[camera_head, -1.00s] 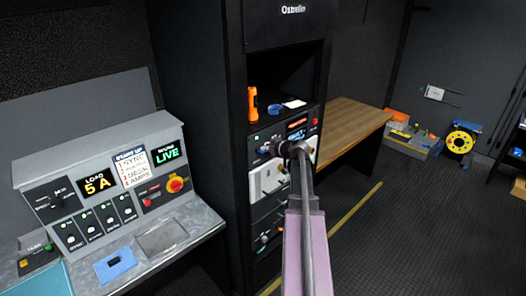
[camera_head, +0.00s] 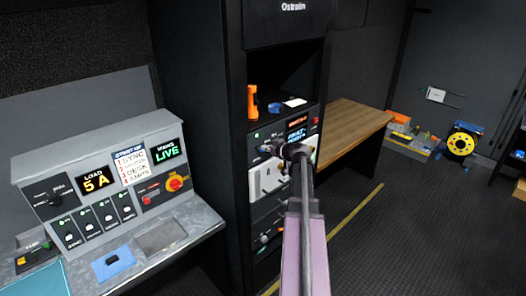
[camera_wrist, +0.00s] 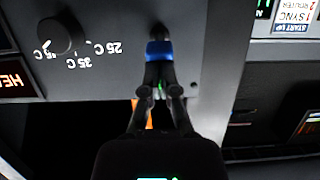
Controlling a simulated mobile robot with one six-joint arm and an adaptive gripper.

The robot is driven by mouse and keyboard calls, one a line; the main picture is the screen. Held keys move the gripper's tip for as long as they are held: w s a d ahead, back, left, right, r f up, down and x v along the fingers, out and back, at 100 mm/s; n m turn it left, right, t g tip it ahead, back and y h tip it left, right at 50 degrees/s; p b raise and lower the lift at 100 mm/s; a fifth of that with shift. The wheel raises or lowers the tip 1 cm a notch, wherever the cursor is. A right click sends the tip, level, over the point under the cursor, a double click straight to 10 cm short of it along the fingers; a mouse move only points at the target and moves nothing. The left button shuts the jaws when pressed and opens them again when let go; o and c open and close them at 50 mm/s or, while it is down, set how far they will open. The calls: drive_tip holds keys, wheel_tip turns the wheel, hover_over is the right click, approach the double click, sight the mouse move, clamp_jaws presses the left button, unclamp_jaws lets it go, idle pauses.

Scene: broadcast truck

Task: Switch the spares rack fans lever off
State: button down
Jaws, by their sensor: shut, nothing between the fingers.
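The rack (camera_head: 284,190) stands in the middle of the head view. My gripper (camera_head: 279,149) is at its upper grey panel, in front of the controls. In the wrist view my gripper (camera_wrist: 158,78) is shut and empty, its fingertips just by a blue-banded lever (camera_wrist: 160,50) with a dark end. I cannot tell whether they touch. A small green light (camera_wrist: 160,92) shows between the fingers. The lever's label is not readable, and the lever is mostly hidden by my gripper in the head view.
A dark knob (camera_wrist: 60,35) with temperature marks is beside the lever. An orange torch (camera_head: 252,102) stands on the rack shelf above. A control desk (camera_head: 100,190) is at left and a wooden bench (camera_head: 350,118) at right.

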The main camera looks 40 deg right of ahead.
drive_tip(key=shift+s+f+t+b, duration=0.1)
drive_tip(key=shift+f+t+b, duration=0.3)
drive_tip(key=shift+b, duration=0.5)
drive_tip(key=shift+s+f+b, duration=0.1)
drive_tip(key=shift+f+b, duration=0.1)
drive_tip(key=shift+b, duration=0.1)
drive_tip(key=shift+r, duration=0.15)
drive_tip(key=p+v, duration=0.3)
drive_tip(key=v, duration=0.8)
drive_tip(key=shift+s, duration=0.35)
